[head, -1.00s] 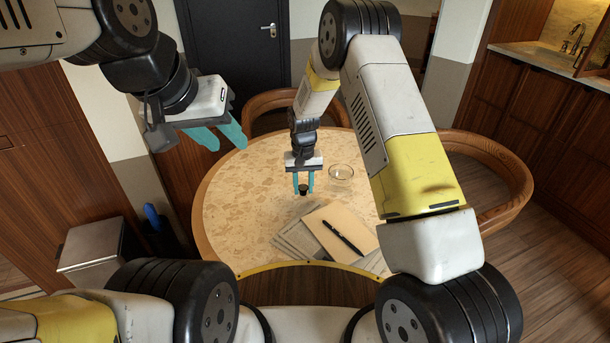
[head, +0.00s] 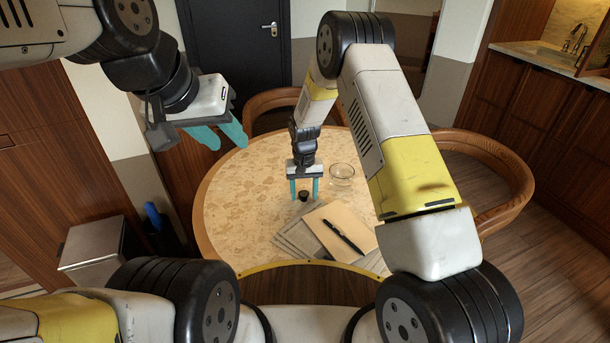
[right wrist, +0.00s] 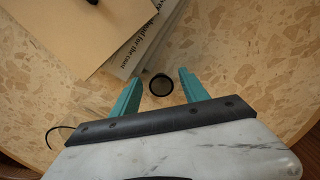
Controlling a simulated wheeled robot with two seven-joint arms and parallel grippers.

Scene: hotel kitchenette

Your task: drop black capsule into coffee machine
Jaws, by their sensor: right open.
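The black capsule (head: 303,195) stands on the round speckled table (head: 235,215). In the right wrist view the capsule (right wrist: 161,86) shows as a dark round thing between the fingertips, with gaps on both sides. My right gripper (head: 304,194) is open and points down over the capsule. It also shows open in the right wrist view (right wrist: 160,88). My left gripper (head: 226,140) is held off to the left, above the table's far left edge; its two teal fingers are apart and empty. No coffee machine is in view.
A clear glass bowl (head: 342,174) stands just right of my right gripper. A tan notebook (head: 325,220) with a black pen (head: 343,236) lies over newspapers (head: 290,240) in front. Wooden chairs (head: 500,165) flank the table. The table's left side is clear.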

